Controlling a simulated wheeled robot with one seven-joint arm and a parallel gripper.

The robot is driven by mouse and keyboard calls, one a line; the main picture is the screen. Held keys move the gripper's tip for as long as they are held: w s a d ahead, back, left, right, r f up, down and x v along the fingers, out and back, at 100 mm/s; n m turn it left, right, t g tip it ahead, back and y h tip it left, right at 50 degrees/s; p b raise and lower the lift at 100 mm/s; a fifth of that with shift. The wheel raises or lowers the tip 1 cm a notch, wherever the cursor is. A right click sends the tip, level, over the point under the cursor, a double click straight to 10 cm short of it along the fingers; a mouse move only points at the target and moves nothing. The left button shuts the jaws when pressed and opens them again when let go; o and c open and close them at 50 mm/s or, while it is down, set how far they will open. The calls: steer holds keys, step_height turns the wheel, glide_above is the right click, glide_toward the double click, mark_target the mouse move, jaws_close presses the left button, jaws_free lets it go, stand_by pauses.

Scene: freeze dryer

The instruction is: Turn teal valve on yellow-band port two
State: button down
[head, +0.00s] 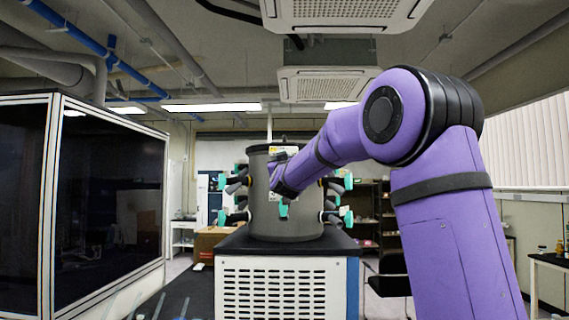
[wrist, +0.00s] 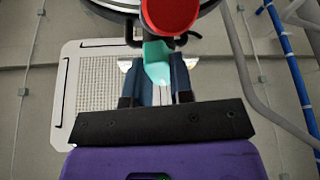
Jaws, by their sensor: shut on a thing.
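The freeze dryer's grey drum (head: 262,215) stands on a black-topped cabinet, with several teal valves on ports around its sides. My gripper (head: 277,182) is at the drum's front, and the arm hides part of that side. A teal valve handle (head: 283,209) shows just below my gripper. In the wrist view, my gripper (wrist: 158,82) is shut on a teal valve handle (wrist: 157,60), with a finger on each side. A round red part (wrist: 170,14) sits right above the handle. I cannot make out a yellow band on this port.
Other teal valves stick out at the drum's left (head: 237,217) and right (head: 347,181). The white vented cabinet (head: 285,285) is below. A large dark glass-sided enclosure (head: 108,200) stands at the left. Shelves (head: 380,205) are behind at the right.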

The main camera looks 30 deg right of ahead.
steer(key=shift+a+f+m+g+h, duration=0.1)
steer(key=shift+m+g+h, duration=0.45)
steer(key=shift+m, duration=1.15)
steer(key=shift+w+h, duration=0.1)
steer(key=shift+h, duration=0.25)
steer(key=c, duration=1.3)
jaws_free()
steer(key=v, duration=1.1)
